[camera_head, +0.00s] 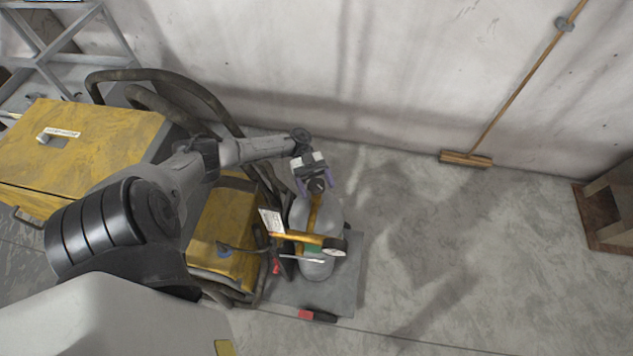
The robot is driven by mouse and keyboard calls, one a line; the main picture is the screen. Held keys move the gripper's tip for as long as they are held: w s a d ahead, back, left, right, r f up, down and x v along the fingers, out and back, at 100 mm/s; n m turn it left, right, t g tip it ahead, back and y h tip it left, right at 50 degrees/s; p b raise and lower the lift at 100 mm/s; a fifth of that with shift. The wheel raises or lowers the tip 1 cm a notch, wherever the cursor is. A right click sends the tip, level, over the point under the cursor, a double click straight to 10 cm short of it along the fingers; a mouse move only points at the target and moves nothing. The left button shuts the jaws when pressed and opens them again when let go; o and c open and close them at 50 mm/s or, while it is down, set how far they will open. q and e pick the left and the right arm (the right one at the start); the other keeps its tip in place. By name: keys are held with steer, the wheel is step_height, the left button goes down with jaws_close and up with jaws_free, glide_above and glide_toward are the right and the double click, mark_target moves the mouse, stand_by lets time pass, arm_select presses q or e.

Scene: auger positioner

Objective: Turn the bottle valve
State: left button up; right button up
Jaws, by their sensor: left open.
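A grey gas bottle (316,268) stands on a grey plate beside a yellow machine. Its dark round valve (316,186) is at the top of the bottle. My left gripper (314,184) has its purple-edged fingers on either side of the valve, open. From this view I cannot tell whether the fingers touch it. My right gripper is not in view.
The yellow machine (226,226) and thick dark hoses (190,92) crowd the bottle's left side. A red and black tool (318,315) lies at the plate's (347,285) front edge. A broom (466,159) leans on the back wall.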

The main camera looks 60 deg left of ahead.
arm_select(q)
steer(key=shift+d, duration=0.1)
steer(key=c, duration=0.9)
steer(key=shift+r+n+t+p, duration=0.15)
steer(key=shift+n+t+p, duration=0.25)
steer(key=shift+t+p, duration=0.2)
steer(key=n+t+y+p, duration=0.1)
steer(key=n+t+p, duration=0.2)
steer(key=t, duration=0.2)
steer(key=n+t+y+p, duration=0.2)
steer(key=n+t+p, duration=0.1)
steer(key=t+p, duration=0.1)
steer(key=shift+s+r+n+t, duration=0.1)
steer(key=shift+n+t, duration=0.3)
steer(key=shift+t, duration=0.2)
steer(key=n+t+y+p, duration=0.1)
steer(key=n+t+y, duration=0.1)
steer(key=t, duration=0.1)
steer(key=shift+n, duration=0.3)
steer(key=shift+f+n+t+y+p, duration=0.2)
steer(key=shift+n+t+y+p, duration=0.25)
steer(key=shift+n+t+y, duration=0.9)
steer(key=shift+y, duration=0.65)
steer(key=shift+n+y, duration=0.25)
steer(key=shift+y, duration=0.05)
